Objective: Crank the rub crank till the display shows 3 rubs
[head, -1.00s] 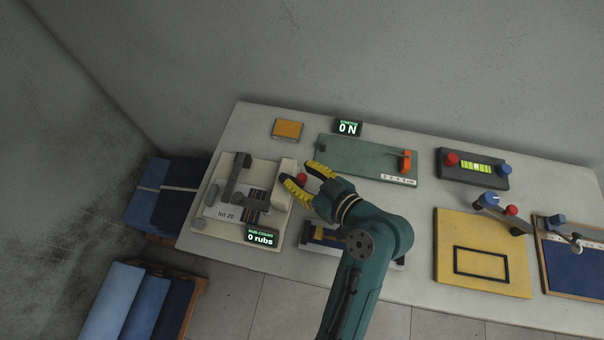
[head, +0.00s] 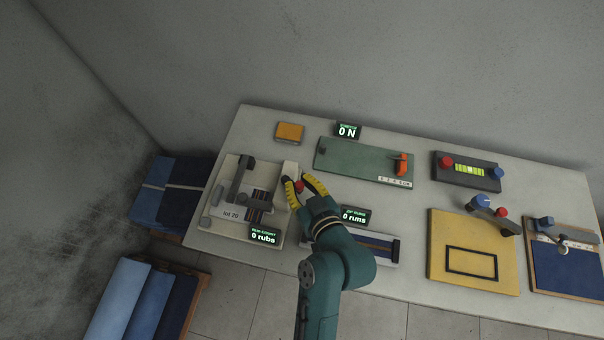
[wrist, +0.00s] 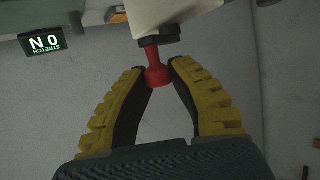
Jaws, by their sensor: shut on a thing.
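The rub tester (head: 211,222) is a pale machine at the left of the table, with a grey arm over a striped fabric sample and a "lot 20" label. Its rub count display (head: 264,235) reads 0 rubs. The red crank knob (head: 299,186) is at the machine's right side. My gripper (head: 304,184) has its yellow fingers on either side of the knob, shut on it. In the wrist view the red crank knob (wrist: 157,75) sits between the fingertips of my gripper (wrist: 158,70), below a dark crank piece and the pale housing.
A second display (head: 355,216) reads 0 runs, beside a partly hidden device under my arm. A green stretch board (head: 350,158) with a 0 N display (head: 348,130) lies behind. An orange block (head: 290,131) sits at the back. Yellow and blue boards are at right.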

